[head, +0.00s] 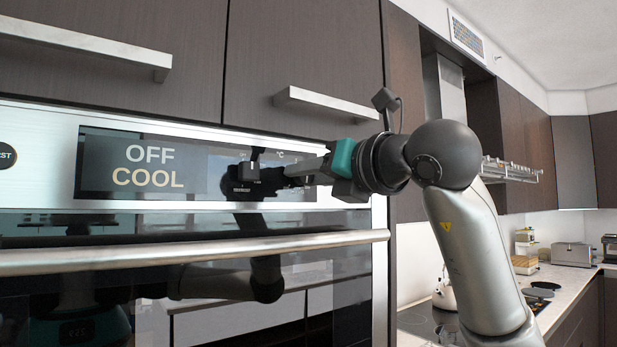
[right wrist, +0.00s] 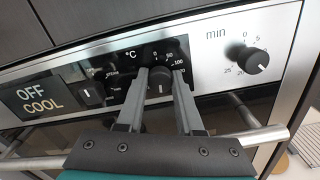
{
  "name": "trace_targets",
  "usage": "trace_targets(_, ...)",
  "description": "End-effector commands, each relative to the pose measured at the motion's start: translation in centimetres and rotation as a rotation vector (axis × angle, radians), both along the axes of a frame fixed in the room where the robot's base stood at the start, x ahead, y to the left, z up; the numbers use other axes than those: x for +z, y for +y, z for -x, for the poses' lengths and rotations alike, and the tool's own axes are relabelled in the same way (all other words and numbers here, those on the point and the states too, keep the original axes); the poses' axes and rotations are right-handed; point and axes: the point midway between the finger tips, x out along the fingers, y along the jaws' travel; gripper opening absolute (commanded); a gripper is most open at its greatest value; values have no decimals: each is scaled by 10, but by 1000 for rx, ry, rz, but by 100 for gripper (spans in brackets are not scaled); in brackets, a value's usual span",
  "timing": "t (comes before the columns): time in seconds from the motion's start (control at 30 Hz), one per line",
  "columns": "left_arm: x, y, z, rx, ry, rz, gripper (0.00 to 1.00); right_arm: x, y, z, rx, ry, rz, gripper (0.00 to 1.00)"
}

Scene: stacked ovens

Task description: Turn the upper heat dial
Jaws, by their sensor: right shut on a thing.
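The heat dial (right wrist: 160,84) is a round black knob with a light pointer line, under a °C scale on the upper oven's dark panel. In the right wrist view it sits between the two grey fingers of my right gripper (right wrist: 160,80), which is shut on it. The pointer line stands roughly upright toward the scale. In the head view my right gripper (head: 290,174) reaches in from the right along the panel, and its fingers cover much of the dial. My left gripper is not in view.
A display (head: 148,166) left of the dial reads OFF COOL. Another black knob (right wrist: 90,97) stands left of the dial, and a minute timer knob (right wrist: 257,60) right of it. The oven door's handle bar (head: 190,250) runs below; a cabinet handle (head: 325,103) juts out above.

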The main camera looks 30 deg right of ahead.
Motion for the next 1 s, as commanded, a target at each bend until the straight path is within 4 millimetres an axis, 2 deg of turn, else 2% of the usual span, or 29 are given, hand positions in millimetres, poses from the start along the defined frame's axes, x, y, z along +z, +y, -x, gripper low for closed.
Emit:
trace_targets(0.63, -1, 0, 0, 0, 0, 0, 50, -1, 0, 0, 0, 7, -53, 0)
trace_targets(0.67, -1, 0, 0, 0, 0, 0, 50, -1, 0, 0, 0, 6, -53, 37)
trace_targets(0.9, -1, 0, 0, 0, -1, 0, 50, -1, 0, 0, -1, 5, -53, 64)
trace_targets(1.0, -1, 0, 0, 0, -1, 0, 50, 0, 0, 0, -1, 5, -53, 66)
